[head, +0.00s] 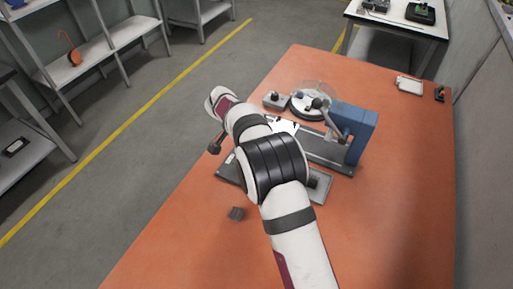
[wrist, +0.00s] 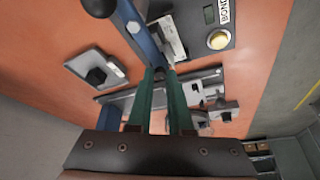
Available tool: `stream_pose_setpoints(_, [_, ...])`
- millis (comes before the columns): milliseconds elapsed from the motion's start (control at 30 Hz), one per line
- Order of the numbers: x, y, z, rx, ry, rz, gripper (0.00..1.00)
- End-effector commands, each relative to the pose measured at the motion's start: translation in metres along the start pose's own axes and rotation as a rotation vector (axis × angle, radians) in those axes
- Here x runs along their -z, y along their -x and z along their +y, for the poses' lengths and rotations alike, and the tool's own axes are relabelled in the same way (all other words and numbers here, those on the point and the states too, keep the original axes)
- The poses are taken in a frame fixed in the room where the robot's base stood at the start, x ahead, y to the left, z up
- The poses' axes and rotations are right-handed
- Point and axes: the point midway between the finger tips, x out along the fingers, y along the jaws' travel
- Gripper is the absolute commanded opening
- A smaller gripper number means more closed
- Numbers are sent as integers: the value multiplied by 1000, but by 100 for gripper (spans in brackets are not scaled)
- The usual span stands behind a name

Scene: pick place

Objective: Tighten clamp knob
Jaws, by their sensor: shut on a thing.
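In the wrist view my gripper (wrist: 160,73) has two green fingers closed around a small dark piece, the clamp knob (wrist: 159,73), at their tips. Most of the knob is hidden between the fingers. It sits beside a blue upright (wrist: 138,35) above a grey metal base (wrist: 120,97). In the head view the blue-framed fixture (head: 357,125) stands on the orange table, with its grey base (head: 330,157) partly behind my arm. My fingers and the held knob are hidden in the head view.
The table's right and front areas are clear.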

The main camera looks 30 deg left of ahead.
Motion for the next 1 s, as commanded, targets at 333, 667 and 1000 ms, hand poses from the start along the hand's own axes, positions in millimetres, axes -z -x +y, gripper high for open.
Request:
stream_pose_setpoints(333, [0, 2, -1, -1, -10, -1, 0])
stream_pose_setpoints(667, [0, 1, -1, -2, -9, -1, 49])
stream_pose_setpoints(1000, [0, 9, -1, -1, -7, 0, 49])
